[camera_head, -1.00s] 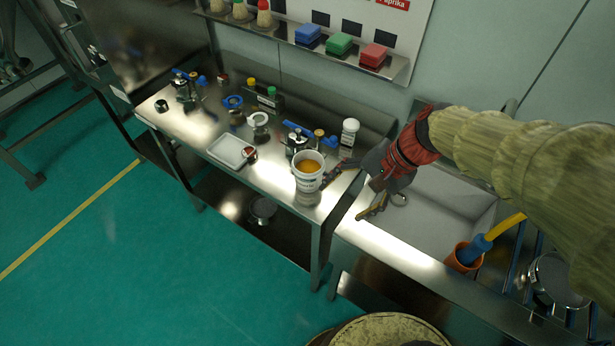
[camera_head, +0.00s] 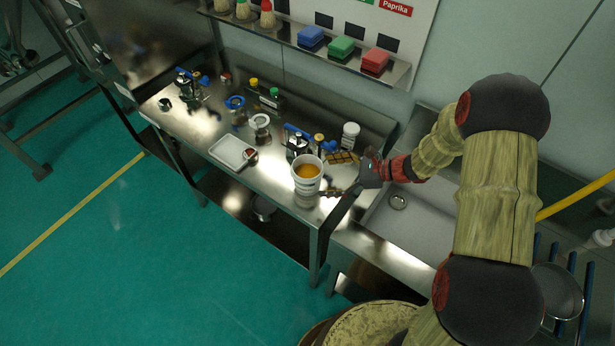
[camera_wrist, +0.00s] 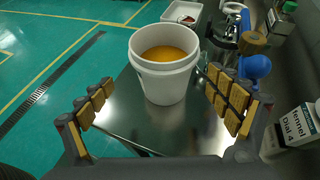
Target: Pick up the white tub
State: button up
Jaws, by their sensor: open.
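The white tub (camera_head: 307,180) is an open bucket with orange contents. It stands upright near the right front end of the steel table (camera_head: 283,192). In the wrist view the tub (camera_wrist: 165,82) is straight ahead, beyond and partly between the fingertips. My gripper (camera_head: 339,176) is at the tub's right side, with its fingers pointing left towards it. In the wrist view my gripper (camera_wrist: 160,95) is open and empty, with one padded finger on each side. The right finger looks close to the tub; whether it touches cannot be told.
A white tray (camera_head: 232,152), a metal device with a blue handle (camera_head: 297,142) and a white-lidded jar (camera_head: 350,135) stand behind or beside the tub. A sink (camera_head: 410,222) lies to the right. Open floor (camera_head: 130,260) lies in front of the table.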

aim_at(307, 174)
jog(key=x, duration=0.4)
jog(key=b+x, duration=0.1)
jog(key=x, duration=0.2)
jog(key=shift+w+r, duration=0.15)
jog(key=shift+w, duration=0.15)
jog(key=shift+c, duration=0.4)
jog(key=c, duration=1.4)
